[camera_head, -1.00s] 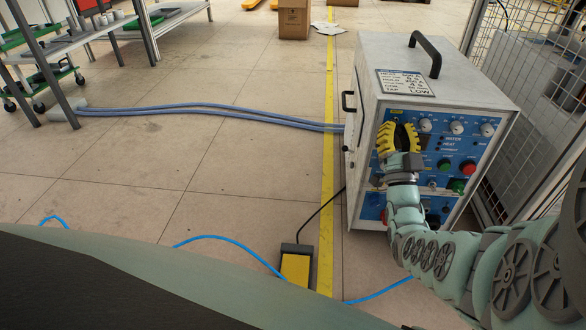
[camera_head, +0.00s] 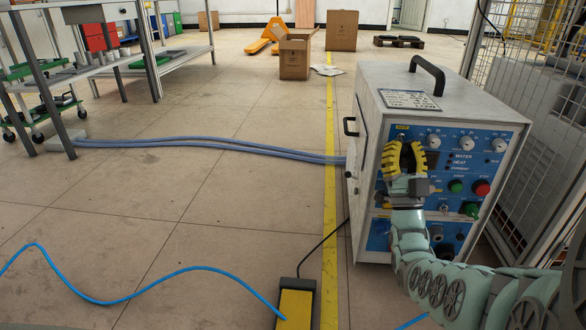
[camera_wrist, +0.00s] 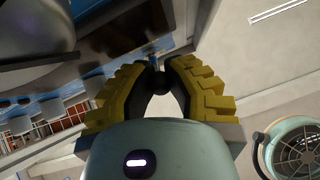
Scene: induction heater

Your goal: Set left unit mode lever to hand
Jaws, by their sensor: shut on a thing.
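The heater unit (camera_head: 445,105) is a pale box with a black top handle and a blue control panel (camera_head: 470,143) on its front. My gripper (camera_head: 405,148) is at the panel's upper left, with its yellow fingers pointing up. It hides the panel behind it, and the lever cannot be made out in the head view. In the wrist view my gripper (camera_wrist: 158,78) has its fingertips together around a small dark rounded knob, which I take to be the mode lever (camera_wrist: 158,84). The lever's position and markings are not readable.
The panel also has white dials, a red button (camera_head: 481,188) and green buttons. A mesh fence (camera_head: 520,50) stands close on the right. Blue hoses (camera_head: 220,146) run left from the unit. A yellow pedal (camera_head: 295,302) lies on the floor. Open floor lies left.

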